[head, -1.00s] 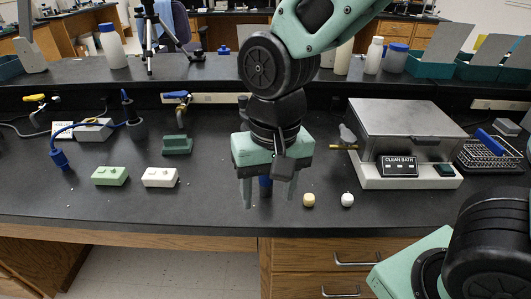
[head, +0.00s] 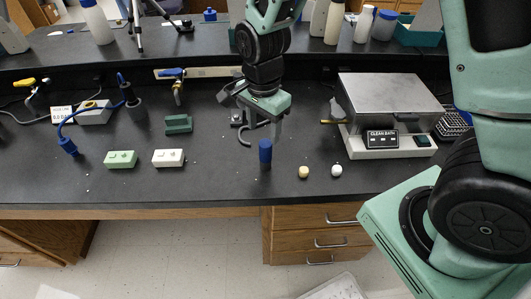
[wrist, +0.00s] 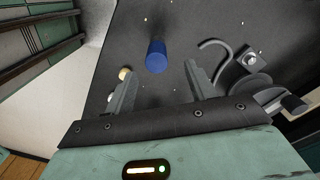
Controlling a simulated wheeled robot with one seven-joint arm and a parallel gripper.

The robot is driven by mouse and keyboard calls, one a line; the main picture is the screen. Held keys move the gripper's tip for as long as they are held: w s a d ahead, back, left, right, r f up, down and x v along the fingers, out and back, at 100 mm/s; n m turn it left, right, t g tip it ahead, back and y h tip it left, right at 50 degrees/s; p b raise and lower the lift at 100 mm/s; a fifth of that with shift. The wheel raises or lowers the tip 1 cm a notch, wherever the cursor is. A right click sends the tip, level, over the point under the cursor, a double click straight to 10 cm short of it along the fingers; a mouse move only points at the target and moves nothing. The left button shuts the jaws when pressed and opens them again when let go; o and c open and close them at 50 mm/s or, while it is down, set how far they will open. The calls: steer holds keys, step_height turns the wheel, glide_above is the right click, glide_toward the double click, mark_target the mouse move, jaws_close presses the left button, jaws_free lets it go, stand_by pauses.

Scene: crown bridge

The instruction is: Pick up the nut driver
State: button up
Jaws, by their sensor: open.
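The nut driver appears as a blue cylindrical handle (head: 265,152) standing upright on the black bench, near its front edge. In the wrist view the blue handle (wrist: 156,57) shows beyond the fingertips, roughly in line with the gap between them. Any shaft below the handle is not visible. My gripper (head: 259,128) is open and empty, with its fingers behind and above the handle in the head view. In the wrist view the open gripper (wrist: 160,76) is apart from the handle.
A cream ball (head: 303,172) and a white ball (head: 336,170) lie right of the handle. The clean bath (head: 385,145) stands farther right. A dark hooked fixture (wrist: 250,60) is close to my gripper. Green (head: 121,159) and white (head: 168,158) blocks lie left.

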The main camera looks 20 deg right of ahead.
mark_target(264, 142)
step_height(264, 142, down, 3)
steer(key=shift+f, duration=0.1)
steer(key=shift+s+d+f, duration=0.1)
steer(key=shift+s+f, duration=0.05)
steer(key=shift+f, duration=1.15)
steer(key=shift+s+d+f, duration=0.1)
steer(key=shift+f, duration=1.2)
steer(key=c, duration=1.1)
